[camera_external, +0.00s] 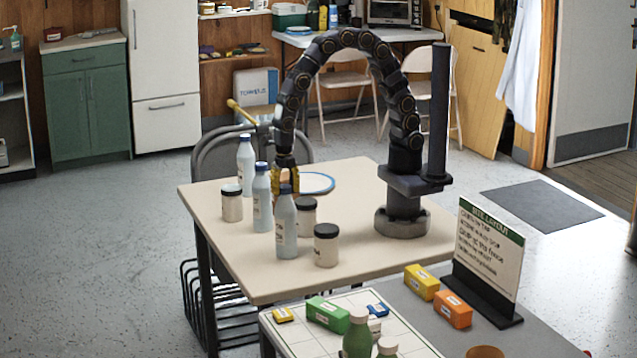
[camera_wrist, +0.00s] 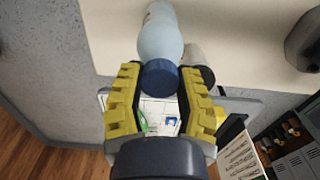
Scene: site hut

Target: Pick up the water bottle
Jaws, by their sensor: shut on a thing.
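Three pale blue-white water bottles stand in a row on the beige table (camera_external: 345,182). The nearest bottle (camera_external: 286,228) has a dark blue cap, and my gripper (camera_external: 285,187) comes down over its top. In the wrist view, this bottle (camera_wrist: 160,38) extends beyond the yellow-padded fingers, with its cap between the fingertips of my gripper (camera_wrist: 160,77). My gripper is shut on it near the cap. The fingers partly hide the cap in the external view. I cannot tell whether its base touches the table. The other bottles are the middle one (camera_external: 262,205) and the far one (camera_external: 246,160).
Dark-lidded jars (camera_external: 232,206) (camera_external: 306,217) (camera_external: 326,248) stand close around the bottles. A blue-rimmed plate (camera_external: 316,182) lies behind. In front, a lower surface holds small coloured boxes (camera_external: 328,314) and a sign (camera_external: 488,250).

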